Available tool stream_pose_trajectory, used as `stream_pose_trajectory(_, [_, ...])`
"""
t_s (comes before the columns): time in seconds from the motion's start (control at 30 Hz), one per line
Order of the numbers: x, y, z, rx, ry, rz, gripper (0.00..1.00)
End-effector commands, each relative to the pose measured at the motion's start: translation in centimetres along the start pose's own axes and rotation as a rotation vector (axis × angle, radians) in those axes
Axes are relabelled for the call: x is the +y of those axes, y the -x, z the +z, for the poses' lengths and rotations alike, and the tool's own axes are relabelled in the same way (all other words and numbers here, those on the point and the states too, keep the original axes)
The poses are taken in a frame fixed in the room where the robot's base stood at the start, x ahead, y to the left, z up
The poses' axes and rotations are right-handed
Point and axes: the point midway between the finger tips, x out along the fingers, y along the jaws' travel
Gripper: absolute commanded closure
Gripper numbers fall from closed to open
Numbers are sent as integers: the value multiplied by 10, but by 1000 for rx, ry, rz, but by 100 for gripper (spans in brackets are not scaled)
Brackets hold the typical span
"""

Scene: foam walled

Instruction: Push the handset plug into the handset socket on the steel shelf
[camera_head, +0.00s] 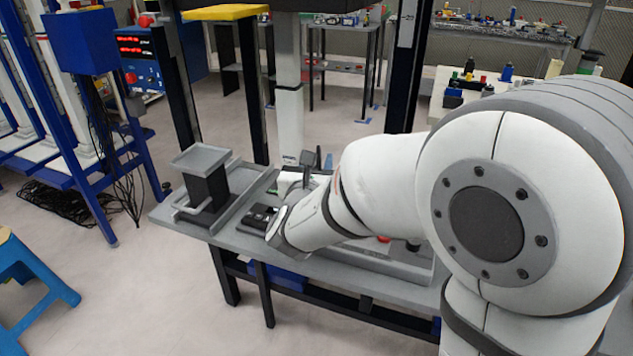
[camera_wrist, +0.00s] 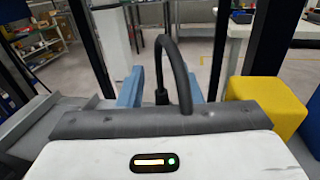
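In the wrist view the two blue-grey fingers of my gripper (camera_wrist: 162,80) stand apart, with floor showing between their tips. A dark cable (camera_wrist: 181,65) arches up over the gap. Its thicker dark end, seemingly the handset plug (camera_wrist: 161,97), points down between the fingers, apart from both as far as shows. The rest of the plug is hidden behind my gripper's dark front edge. In the head view my arm reaches down over the grey steel shelf (camera_head: 190,232) and hides most of my gripper. I cannot make out the handset socket for certain.
A dark stand with a grey tray top (camera_head: 200,158) rises at the shelf's left end. Small black parts (camera_head: 262,215) lie right of it. Dark uprights flank the shelf. A yellow block (camera_wrist: 265,105) is close on the right in the wrist view. A blue stool (camera_head: 35,275) stands at far left.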

Motion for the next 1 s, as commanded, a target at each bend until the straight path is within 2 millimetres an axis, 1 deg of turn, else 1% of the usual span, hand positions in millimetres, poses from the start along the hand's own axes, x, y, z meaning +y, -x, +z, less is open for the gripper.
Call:
stream_pose_trajectory(0.03, [-1,-8,-2,1,0,-3,69])
stream_pose_trajectory(0.17, [0,-21,-1,1,0,0,69])
stream_pose_trajectory(0.43, [1,-23,0,1,0,2,69])
stream_pose_trajectory(0.8, [1,-23,0,1,0,2,100])
stream_pose_trajectory(1.0, [1,-22,0,1,0,2,100])
